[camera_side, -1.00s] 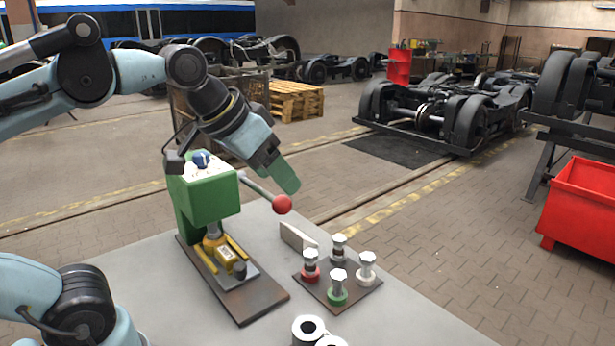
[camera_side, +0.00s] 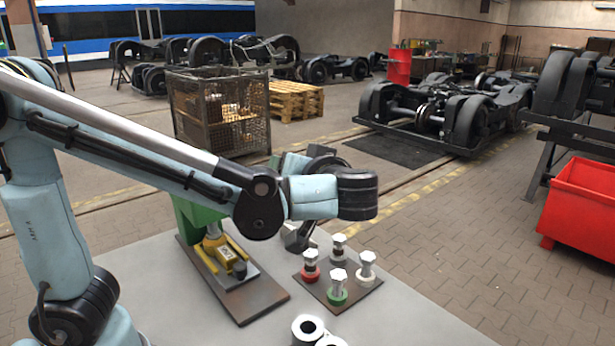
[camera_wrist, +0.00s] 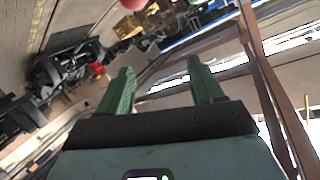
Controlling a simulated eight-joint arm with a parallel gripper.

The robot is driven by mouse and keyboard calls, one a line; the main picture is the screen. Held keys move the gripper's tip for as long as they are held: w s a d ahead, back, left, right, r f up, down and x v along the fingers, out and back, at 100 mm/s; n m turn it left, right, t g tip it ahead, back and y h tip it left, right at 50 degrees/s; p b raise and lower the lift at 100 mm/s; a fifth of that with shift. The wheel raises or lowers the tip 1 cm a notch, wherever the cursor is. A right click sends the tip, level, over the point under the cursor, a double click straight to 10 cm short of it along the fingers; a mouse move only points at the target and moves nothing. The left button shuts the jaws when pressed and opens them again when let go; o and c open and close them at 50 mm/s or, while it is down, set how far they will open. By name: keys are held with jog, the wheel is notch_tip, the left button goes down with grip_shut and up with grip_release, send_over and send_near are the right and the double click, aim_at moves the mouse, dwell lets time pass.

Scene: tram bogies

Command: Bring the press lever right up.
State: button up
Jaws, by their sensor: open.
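The green press (camera_side: 195,212) stands on its dark base plate on the grey table in the side view. My arm crosses in front of it and hides its top. The press lever and its red knob are hidden there. In the wrist view, my gripper (camera_wrist: 160,70) has its two green fingers apart, with nothing between them. A small red spot shows left of the fingers and a pinkish shape at the top edge; I cannot tell whether either is the lever knob. In the side view the fingers are mostly hidden behind my wrist, beyond the press.
A dark plate with several coloured, white-topped pins (camera_side: 338,283) lies right of the press. A wire mesh crate (camera_side: 222,112) and pallets (camera_side: 295,101) stand behind on the floor. The table's right front is clear.

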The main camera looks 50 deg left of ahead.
jog(key=s+d+f+n+y, duration=0.2)
jog(key=d+f+n+y, duration=0.15)
jog(key=f, duration=0.65)
jog(key=shift+n, duration=0.45)
jog(key=x, duration=1.2)
jog(key=shift+w+a, duration=0.2)
jog(key=shift+w, duration=0.1)
grip_shut()
